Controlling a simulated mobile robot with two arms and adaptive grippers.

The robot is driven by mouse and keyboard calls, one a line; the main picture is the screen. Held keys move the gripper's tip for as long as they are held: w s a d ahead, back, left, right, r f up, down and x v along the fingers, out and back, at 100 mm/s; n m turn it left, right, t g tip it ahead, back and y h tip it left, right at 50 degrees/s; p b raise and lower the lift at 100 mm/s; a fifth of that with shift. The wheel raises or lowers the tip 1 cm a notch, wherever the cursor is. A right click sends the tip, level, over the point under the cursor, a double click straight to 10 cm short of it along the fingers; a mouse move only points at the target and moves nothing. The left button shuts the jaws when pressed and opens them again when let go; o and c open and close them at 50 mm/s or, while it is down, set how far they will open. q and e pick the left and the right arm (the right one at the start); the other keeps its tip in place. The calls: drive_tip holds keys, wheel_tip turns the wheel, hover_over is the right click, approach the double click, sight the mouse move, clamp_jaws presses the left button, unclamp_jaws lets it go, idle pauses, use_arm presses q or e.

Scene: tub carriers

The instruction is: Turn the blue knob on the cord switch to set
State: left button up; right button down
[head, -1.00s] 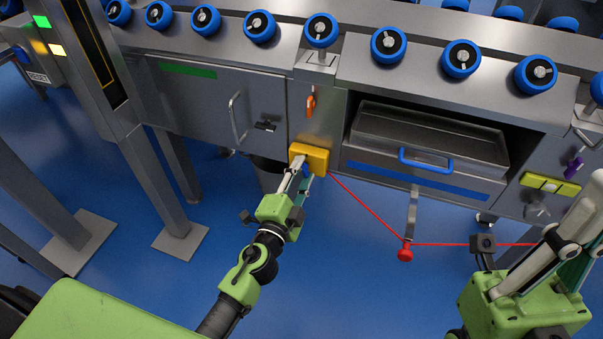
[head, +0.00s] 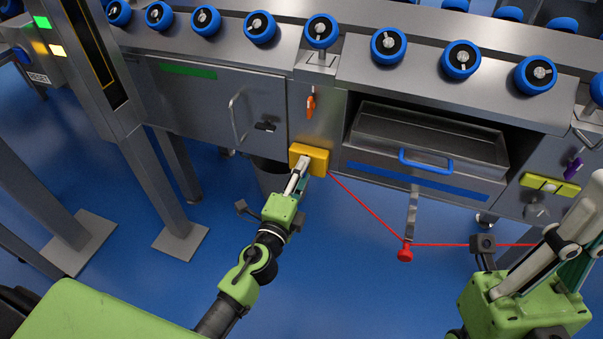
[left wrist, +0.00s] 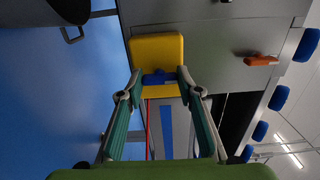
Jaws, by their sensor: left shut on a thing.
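The cord switch is a yellow box (head: 316,157) on the steel front, with a red cord (head: 370,210) running from it to the right. Its blue knob (left wrist: 158,78) shows in the left wrist view, on the lower part of the yellow face. My left gripper (left wrist: 159,76) is shut on the blue knob, a fingertip on each side. In the head view the left gripper (head: 303,168) reaches up to the box and hides the knob. My right gripper (head: 590,190) is at the right edge, partly cut off; its fingertips are not clear.
An orange handle (head: 311,105) sits above the switch. An open drawer (head: 425,165) with a blue handle is to the right. The red cord meets a red piece (head: 405,254) below a metal bracket. Blue floor (head: 330,290) lies clear below.

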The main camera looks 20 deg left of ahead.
use_arm(q)
drive_tip(key=shift+d, duration=0.1)
drive_tip(key=o, duration=1.1)
drive_tip(key=s, duration=1.2)
drive_tip(key=shift+a, duration=0.25)
